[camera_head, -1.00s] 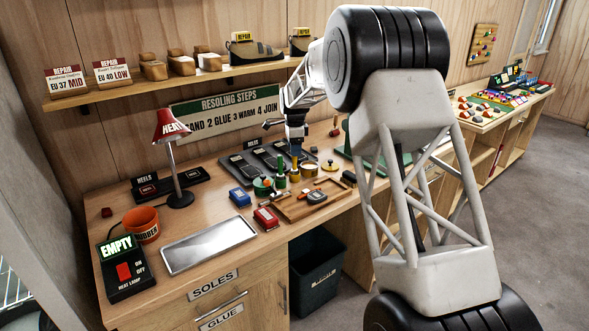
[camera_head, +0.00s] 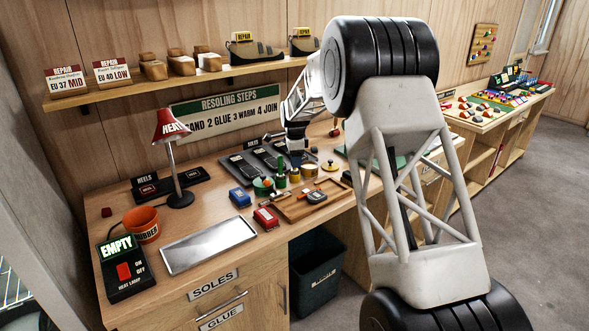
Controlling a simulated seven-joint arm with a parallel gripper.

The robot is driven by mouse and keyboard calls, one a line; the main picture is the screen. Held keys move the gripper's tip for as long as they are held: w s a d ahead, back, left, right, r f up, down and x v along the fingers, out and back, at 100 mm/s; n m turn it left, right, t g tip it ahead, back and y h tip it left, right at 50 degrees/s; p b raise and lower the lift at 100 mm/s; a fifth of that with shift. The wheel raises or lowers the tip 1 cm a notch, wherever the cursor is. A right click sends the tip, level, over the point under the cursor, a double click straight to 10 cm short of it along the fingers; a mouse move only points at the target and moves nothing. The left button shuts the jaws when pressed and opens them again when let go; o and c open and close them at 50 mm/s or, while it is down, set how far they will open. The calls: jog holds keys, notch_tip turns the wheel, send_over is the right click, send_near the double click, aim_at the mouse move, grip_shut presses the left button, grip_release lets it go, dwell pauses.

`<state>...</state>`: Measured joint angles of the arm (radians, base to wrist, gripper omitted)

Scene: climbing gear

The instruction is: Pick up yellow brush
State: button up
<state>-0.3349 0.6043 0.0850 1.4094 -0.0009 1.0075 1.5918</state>
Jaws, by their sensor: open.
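Several small upright tools stand in a cluster on the workbench in the head view. Among them is a small yellow upright piece (camera_head: 295,175), which looks like the yellow brush, right of a green upright handle (camera_head: 280,171). It is too small to make out bristles or handle clearly. My gripper (camera_head: 297,157) is above and just behind this cluster, pointing down. Its fingers are tiny here and partly merge with the things behind, but it is open and holds nothing visible. I cannot tell whether it touches the yellow piece.
A yellow-topped tin (camera_head: 309,170) stands close on the right. A wooden tray (camera_head: 290,214), blue box (camera_head: 240,197) and red box (camera_head: 266,218) are in front. Dark sole moulds (camera_head: 240,166) lie behind. A red lamp (camera_head: 171,128) and metal tray (camera_head: 207,246) are at left.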

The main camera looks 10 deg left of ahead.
grip_shut()
jog(key=shift+r, duration=0.2)
jog(key=shift+r, duration=1.45)
jog(key=shift+s+r, duration=0.2)
jog(key=s+d, duration=0.2)
jog(key=s, duration=0.5)
jog(key=s+d+r, duration=0.1)
jog(key=s+d, duration=0.2)
jog(key=s, duration=0.4)
jog(key=shift+s+r, duration=0.15)
jog(key=shift+s, duration=0.2)
